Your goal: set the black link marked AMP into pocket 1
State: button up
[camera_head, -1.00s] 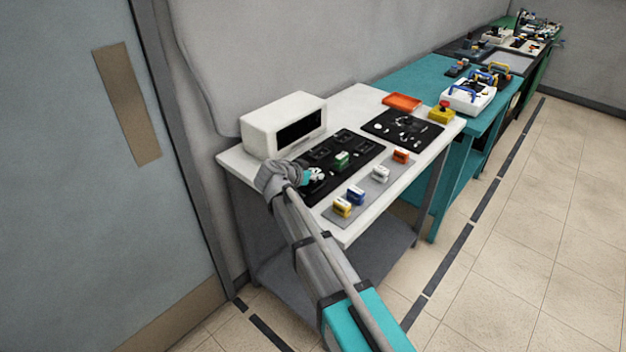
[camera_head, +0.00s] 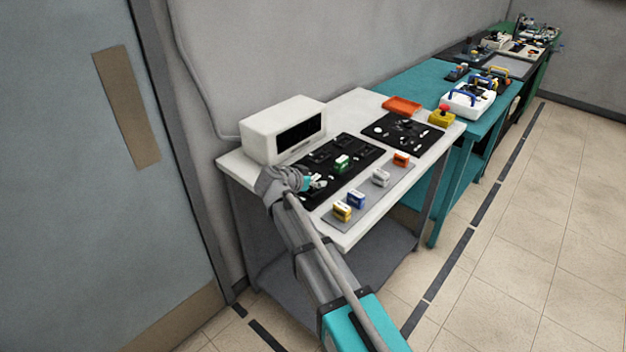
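The black board (camera_head: 364,158) with dark recesses lies on the white table. A green block (camera_head: 341,163) stands on it. I cannot read any markings or pocket numbers, and I cannot make out a black AMP link. My gripper (camera_head: 319,184) is at the left front part of the black board, low over or at its surface. The wrist hides part of the board. The fingers are too small to show whether they are open or hold anything.
A grey strip (camera_head: 369,192) at the front bears yellow (camera_head: 342,211), blue (camera_head: 356,199), white (camera_head: 381,178) and orange (camera_head: 401,159) blocks. A white box with a dark screen (camera_head: 284,128) stands behind the board. A second black mat (camera_head: 421,152), a red tray (camera_head: 402,106) and a yellow button box (camera_head: 441,117) are right.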

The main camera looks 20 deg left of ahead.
jog(key=shift+r, duration=0.2)
jog(key=shift+r+p, duration=0.2)
jog(key=shift+p, duration=0.2)
jog(key=p+v, duration=0.5)
jog(key=v, duration=0.7)
jog(key=shift+f, duration=0.15)
jog(key=shift+s, duration=0.2)
